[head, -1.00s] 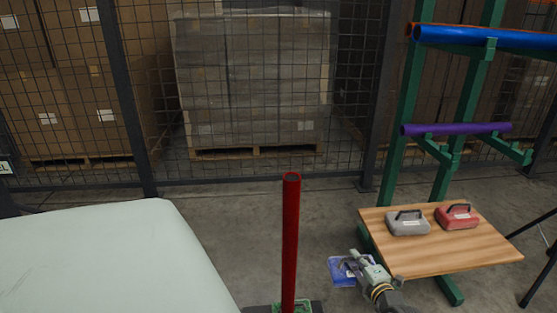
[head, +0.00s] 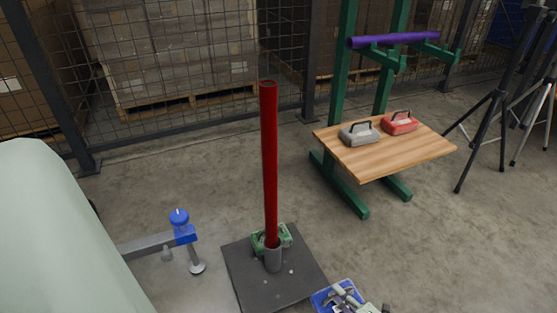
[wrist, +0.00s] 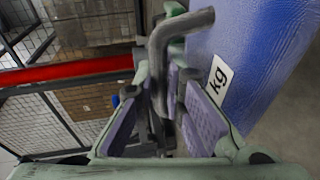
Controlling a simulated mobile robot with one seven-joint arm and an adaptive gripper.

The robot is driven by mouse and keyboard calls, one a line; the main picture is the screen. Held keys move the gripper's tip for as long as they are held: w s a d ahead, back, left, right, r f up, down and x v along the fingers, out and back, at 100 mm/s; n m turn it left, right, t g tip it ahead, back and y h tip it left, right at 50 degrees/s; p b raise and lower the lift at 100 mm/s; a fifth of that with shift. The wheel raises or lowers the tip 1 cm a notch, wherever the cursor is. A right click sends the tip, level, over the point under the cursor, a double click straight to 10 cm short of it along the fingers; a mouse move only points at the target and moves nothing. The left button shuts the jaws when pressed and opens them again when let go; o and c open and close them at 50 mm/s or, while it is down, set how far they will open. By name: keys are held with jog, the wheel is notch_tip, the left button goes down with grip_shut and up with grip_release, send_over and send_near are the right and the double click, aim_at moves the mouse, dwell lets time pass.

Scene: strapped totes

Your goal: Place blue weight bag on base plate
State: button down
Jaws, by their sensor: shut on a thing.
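My gripper (head: 350,297) shows at the bottom edge of the head view, shut on the dark handle of the blue weight bag (head: 322,299). In the wrist view the handle passes between the fingers, and the blue bag (wrist: 255,55) with a white "kg" label hangs to the right. The dark square base plate (head: 243,280) lies on the floor. A red pole (head: 269,165) stands upright in a grey socket on it. A green weight bag (head: 258,241) sits on the plate behind the pole. The blue bag is at the plate's right front corner; its height above it I cannot tell.
A wooden shelf (head: 385,150) on a green rack holds a grey weight bag (head: 359,134) and a red weight bag (head: 399,123). A blue-capped metal foot (head: 180,222) stands left of the plate. Tripods (head: 490,130) stand at the right. Floor between plate and rack is clear.

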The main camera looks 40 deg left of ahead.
jog(key=shift+s+a+f, duration=0.1)
jog(key=shift+s, duration=0.05)
jog(key=s+b+x, duration=0.1)
jog(key=x, duration=0.4)
jog(key=s+b+x, duration=0.1)
jog(key=x, duration=0.4)
jog(key=s+f+b+x, duration=0.1)
jog(key=x, duration=0.4)
jog(key=shift+a+f, duration=0.2)
jog(key=shift+a, duration=0.3)
jog(key=shift+f, duration=0.4)
jog(key=shift+f+b, duration=0.15)
jog(key=shift+b, duration=0.15)
jog(key=c, duration=1.7)
grip_release()
